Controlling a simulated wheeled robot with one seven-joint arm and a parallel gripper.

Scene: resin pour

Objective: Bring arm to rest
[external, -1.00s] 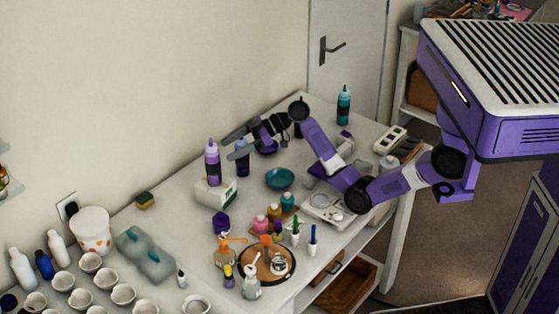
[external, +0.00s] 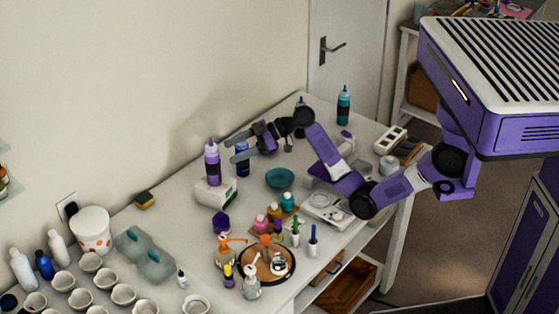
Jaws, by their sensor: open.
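My gripper (external: 236,147) is open, with its two dark fingers apart and pointing left, above the back part of the table. Nothing shows between its fingers. My purple and black arm reaches from the right over the table. A teal bowl (external: 280,179) sits on the table below my wrist.
A teal bottle (external: 343,106) stands at the table's far corner. A round tray (external: 242,272) with bottles, several small paint pots and a white scale (external: 328,211) fill the near side. White cups crowd the left end. The wall runs close behind my gripper.

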